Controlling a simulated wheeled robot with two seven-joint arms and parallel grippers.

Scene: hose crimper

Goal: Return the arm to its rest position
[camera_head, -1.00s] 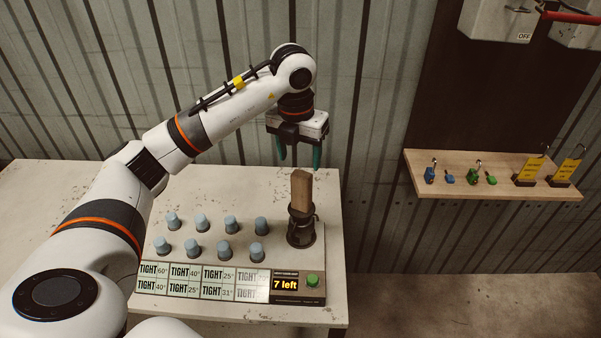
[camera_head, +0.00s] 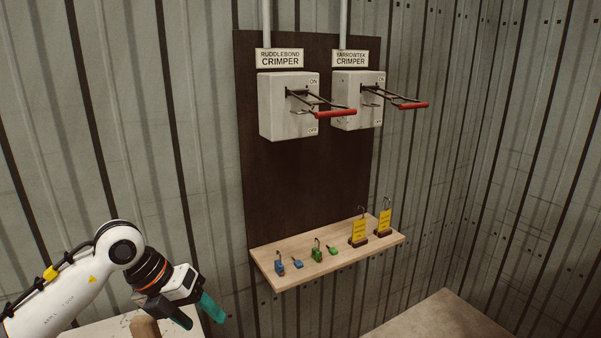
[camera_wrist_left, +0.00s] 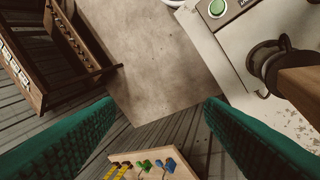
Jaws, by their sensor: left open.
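My left arm (camera_head: 70,290) comes in at the lower left of the head view. My left gripper (camera_head: 197,314) has two green fingers spread apart with nothing between them. It is beside the top of a brown wooden handle (camera_head: 145,327), apart from it. The wooden handle also shows there at the right edge (camera_wrist_left: 302,88), in a dark ring-like holder. My right arm and gripper are not in view.
A wall shelf (camera_head: 325,260) holds blue and green padlocks and yellow tags. Two crimper switch boxes, Ruddlebond (camera_head: 284,118) and Yarrowtek (camera_head: 345,120), hang above with red-handled levers. The white table (camera_head: 100,328) is mostly cut off. A brown rack (camera_wrist_left: 40,75) shows in the wrist view.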

